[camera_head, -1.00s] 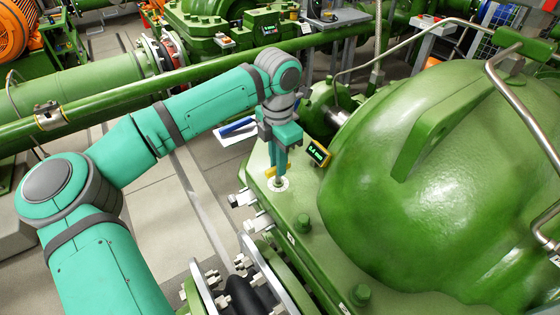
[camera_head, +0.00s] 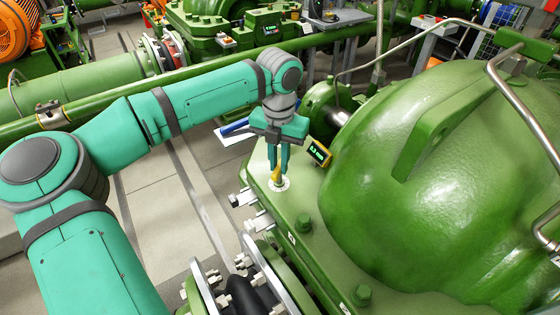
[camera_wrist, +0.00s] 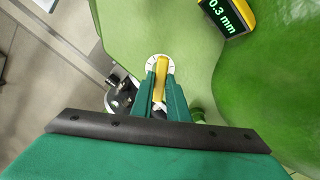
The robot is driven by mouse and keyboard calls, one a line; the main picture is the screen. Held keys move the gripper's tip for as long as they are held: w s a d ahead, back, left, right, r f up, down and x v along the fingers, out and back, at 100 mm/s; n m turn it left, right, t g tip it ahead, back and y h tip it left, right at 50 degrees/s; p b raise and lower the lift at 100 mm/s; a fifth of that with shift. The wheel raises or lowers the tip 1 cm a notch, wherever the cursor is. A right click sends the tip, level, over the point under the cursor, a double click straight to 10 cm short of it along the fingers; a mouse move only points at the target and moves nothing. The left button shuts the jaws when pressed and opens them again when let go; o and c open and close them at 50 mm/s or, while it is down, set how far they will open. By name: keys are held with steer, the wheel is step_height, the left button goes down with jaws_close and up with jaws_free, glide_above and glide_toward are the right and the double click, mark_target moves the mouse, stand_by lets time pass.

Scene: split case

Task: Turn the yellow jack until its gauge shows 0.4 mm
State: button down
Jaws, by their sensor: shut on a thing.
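The yellow jack (camera_head: 277,174) stands on a white marked disc on the green case flange (camera_head: 256,172). In the wrist view its yellow bar (camera_wrist: 160,76) lies between my fingers, above the disc (camera_wrist: 155,61). My gripper (camera_head: 281,163) points down from above and is shut on the yellow jack; its fingers also show in the wrist view (camera_wrist: 161,88). The gauge (camera_head: 319,153) is a yellow-framed box with a black face beside the jack. In the wrist view the gauge (camera_wrist: 227,15) reads 0.3 mm in green digits.
The large rounded green case (camera_head: 430,190) rises just right of the jack and gauge. Bolts (camera_head: 303,222) stand along the flange. A steel pipe (camera_head: 515,100) bends over the case at the right. Open grey floor (camera_head: 165,220) lies to the left.

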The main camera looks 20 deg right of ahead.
mark_target(277, 165)
steer(key=shift+w, duration=0.1)
stand_by(0.3)
steer(key=c, duration=1.7)
jaws_free()
step_height(277, 165, up, 11)
steer(key=shift+f, duration=0.1)
steer(key=shift+w+a, duration=0.1)
steer(key=shift+a, duration=0.05)
